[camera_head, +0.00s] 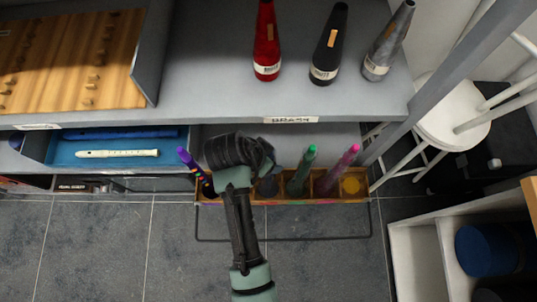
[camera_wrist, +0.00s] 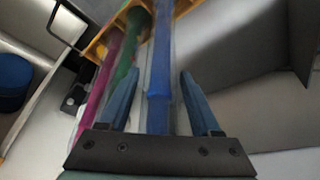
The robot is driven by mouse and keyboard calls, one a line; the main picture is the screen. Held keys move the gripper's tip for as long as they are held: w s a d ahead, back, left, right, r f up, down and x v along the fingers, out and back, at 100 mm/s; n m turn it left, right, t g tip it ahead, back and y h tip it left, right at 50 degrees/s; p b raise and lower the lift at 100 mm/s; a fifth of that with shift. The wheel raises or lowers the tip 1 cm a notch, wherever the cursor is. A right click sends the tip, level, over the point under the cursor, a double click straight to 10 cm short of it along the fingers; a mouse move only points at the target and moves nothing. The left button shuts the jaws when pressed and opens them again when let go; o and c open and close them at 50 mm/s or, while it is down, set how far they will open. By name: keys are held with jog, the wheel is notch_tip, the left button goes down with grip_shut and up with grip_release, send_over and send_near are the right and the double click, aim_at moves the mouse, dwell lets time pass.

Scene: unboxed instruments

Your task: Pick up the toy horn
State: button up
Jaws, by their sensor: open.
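Several slim coloured horn-like tubes stand in a wooden compartment box (camera_head: 295,201) on the lower shelf: a purple one (camera_head: 184,157), a green one (camera_head: 303,168) and a pink one (camera_head: 342,165). A blue tube (camera_wrist: 160,50) shows in the wrist view, with the green (camera_wrist: 128,75) and pink (camera_wrist: 100,88) ones to its left. Which tube the task means I cannot tell. My gripper (camera_wrist: 160,76) is open, its two fingers on either side of the blue tube with gaps visible. In the head view my wrist hides the fingers and most of the blue tube.
A grey shelf (camera_head: 210,92) overhangs the box, carrying red (camera_head: 265,40), black (camera_head: 328,45) and grey (camera_head: 388,42) cones. Left are a blue tray (camera_head: 65,157) with a pale recorder (camera_head: 116,153). A white stool (camera_head: 452,122) stands right. Floor in front is clear.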

jog(key=shift+c, duration=0.3)
grip_shut()
jog(key=shift+f, duration=0.1)
dwell(1.1)
